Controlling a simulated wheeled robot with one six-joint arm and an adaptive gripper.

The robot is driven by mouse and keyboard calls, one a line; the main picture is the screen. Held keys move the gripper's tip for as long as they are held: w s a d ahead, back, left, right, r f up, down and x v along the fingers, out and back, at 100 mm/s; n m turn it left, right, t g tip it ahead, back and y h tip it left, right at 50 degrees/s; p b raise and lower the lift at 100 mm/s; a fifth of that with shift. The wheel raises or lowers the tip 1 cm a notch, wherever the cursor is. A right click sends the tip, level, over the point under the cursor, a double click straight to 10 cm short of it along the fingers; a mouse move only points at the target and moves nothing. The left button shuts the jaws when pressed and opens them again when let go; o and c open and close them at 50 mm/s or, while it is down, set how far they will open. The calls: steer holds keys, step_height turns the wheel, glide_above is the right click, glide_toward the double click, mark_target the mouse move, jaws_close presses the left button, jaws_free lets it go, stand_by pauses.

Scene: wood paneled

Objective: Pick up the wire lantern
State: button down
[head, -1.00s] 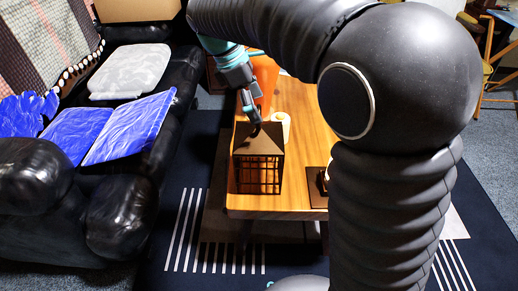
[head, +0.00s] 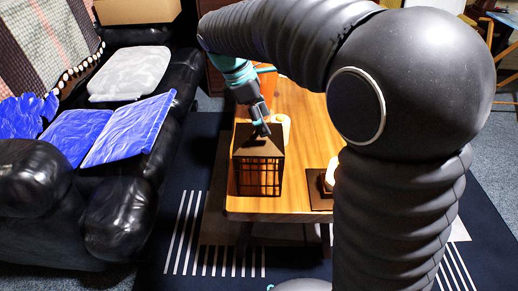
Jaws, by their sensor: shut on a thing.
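The wire lantern (head: 257,177) is a dark box-shaped lantern with gridded sides and a brown sloping top. It is upright at the near left end of the wooden table (head: 306,150). My gripper (head: 262,131) is at the lantern's top from above, shut on its top part. The fingertips are small and dark here, and the exact grip is hard to make out. I cannot tell whether the lantern's base touches the table.
A pale cylinder (head: 283,122) stands just behind the lantern. A lit lamp on a dark base (head: 319,203) is to the right, partly hidden by my arm. An orange object (head: 267,80) is farther back. A black sofa (head: 140,205) with blue cushions stands left.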

steer(key=shift+r, duration=0.1)
steer(key=shift+r+p, duration=0.3)
steer(key=shift+r, duration=1.6)
steer(key=s+d+r, duration=0.6)
steer(key=d+r, duration=0.1)
steer(key=d, duration=0.2)
steer(key=shift+s+d, duration=0.2)
steer(key=shift+d, duration=0.2)
